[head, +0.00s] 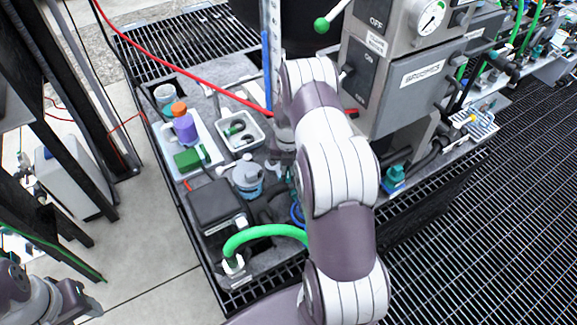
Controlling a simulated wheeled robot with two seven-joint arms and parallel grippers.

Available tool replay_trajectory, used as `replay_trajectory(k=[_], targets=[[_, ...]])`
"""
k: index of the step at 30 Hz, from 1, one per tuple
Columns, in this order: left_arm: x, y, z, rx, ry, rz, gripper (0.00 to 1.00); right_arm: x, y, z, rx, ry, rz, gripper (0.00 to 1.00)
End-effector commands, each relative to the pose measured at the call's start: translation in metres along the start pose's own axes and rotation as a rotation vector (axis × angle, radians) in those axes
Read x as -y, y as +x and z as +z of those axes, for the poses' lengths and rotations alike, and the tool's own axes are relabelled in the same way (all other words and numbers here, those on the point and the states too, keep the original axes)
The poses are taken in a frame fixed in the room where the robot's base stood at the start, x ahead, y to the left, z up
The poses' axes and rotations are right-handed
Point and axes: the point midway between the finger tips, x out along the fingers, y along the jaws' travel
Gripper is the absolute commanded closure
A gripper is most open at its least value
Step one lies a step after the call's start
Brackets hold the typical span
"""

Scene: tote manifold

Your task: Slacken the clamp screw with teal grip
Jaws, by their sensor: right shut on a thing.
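My right arm reaches up the middle of the head view and bends down. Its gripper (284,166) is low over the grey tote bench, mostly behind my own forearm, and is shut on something. A sliver of teal (291,179) shows right at the fingertips, fitting the teal grip of the clamp screw; the screw itself is hidden. Another teal-blue fitting (394,175) sits farther right, under the grey control box, apart from the gripper. My left gripper (88,302) is at the lower left, away from the bench; its jaws are too unclear to read.
The grey control box (405,90) with its gauge stands just right of my arm. A white tray (190,165) with a purple bottle, a white bin (240,138), a black box (215,205) and a green hose (262,231) lie left of it. Floor at lower left is clear.

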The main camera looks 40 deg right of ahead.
Motion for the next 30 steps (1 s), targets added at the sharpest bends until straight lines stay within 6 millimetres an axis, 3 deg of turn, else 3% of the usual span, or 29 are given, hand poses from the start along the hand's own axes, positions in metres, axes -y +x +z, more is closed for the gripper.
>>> replay_trajectory(k=[18,19,21,30], targets=[[0.0,-0.0003,0.0,0.0,0.0,0.0,0.53,-0.0007,-0.0024,0.0029,0.008,-0.04,0.002,1.0],[0.0,-0.0003,-0.0001,0.0,0.0,0.0,0.53,-0.0007,-0.0024,0.0029,0.008,-0.04,0.002,0.81],[0.0,-0.0003,-0.0001,0.0,0.0,0.0,0.53,-0.0006,-0.0021,0.0025,0.007,-0.04,0.001,0.58],[0.0,0.0,0.0,0.0,0.0,0.0,0.53,-0.0004,-0.0024,0.0013,0.004,-0.04,0.001,0.58]])
